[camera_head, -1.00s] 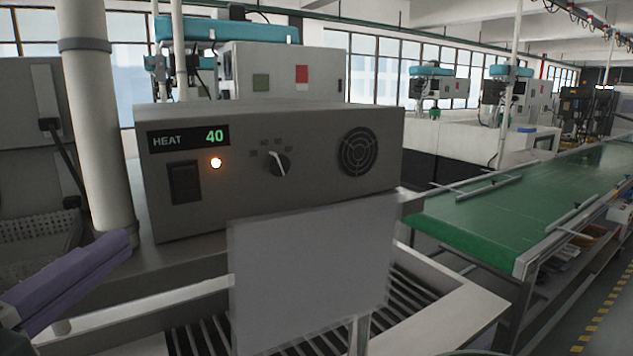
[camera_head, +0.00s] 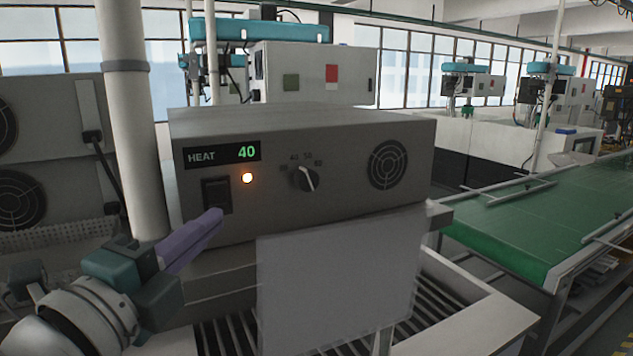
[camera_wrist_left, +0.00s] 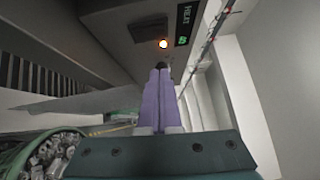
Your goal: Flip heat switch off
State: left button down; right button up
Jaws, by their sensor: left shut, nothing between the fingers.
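The grey heat control box (camera_head: 340,210) has a display (camera_head: 222,154) reading HEAT 40 and a lit orange lamp (camera_head: 247,178). The black rocker heat switch (camera_head: 217,194) sits below the display, left of the lamp. My left gripper (camera_head: 216,216) is shut and empty, its purple fingertips in front of the switch's lower edge. I cannot tell whether they touch it. In the left wrist view the shut fingers (camera_wrist_left: 158,72) point toward the box, where the dark switch (camera_wrist_left: 149,30) and glowing lamp (camera_wrist_left: 163,43) show beyond the tips. My right gripper is not in view.
A dial (camera_head: 306,178) and a round vent (camera_head: 388,165) are on the box's front. A pale blank panel (camera_head: 335,280) stands below it, before a slatted tank. A white post (camera_head: 130,120) rises at left. A green conveyor (camera_head: 540,215) runs at right.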

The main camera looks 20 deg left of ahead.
aim_at(224, 189)
pick_arm(q)
jog(key=w, duration=0.1)
jog(key=w+a+p, duration=0.1)
jog(key=w+a, duration=0.1)
jog(key=shift+w+r+p, duration=0.35)
jog(key=shift+r+p, duration=0.05)
jog(key=shift+w+a+f, duration=0.1)
jog(key=shift+w+a, duration=0.35)
jog(key=shift+a, duration=0.1)
jog(key=shift+w+a, duration=0.2)
jog(key=shift+a, duration=0.05)
jog(key=shift+s+r, duration=0.1)
jog(key=shift+r, duration=0.1)
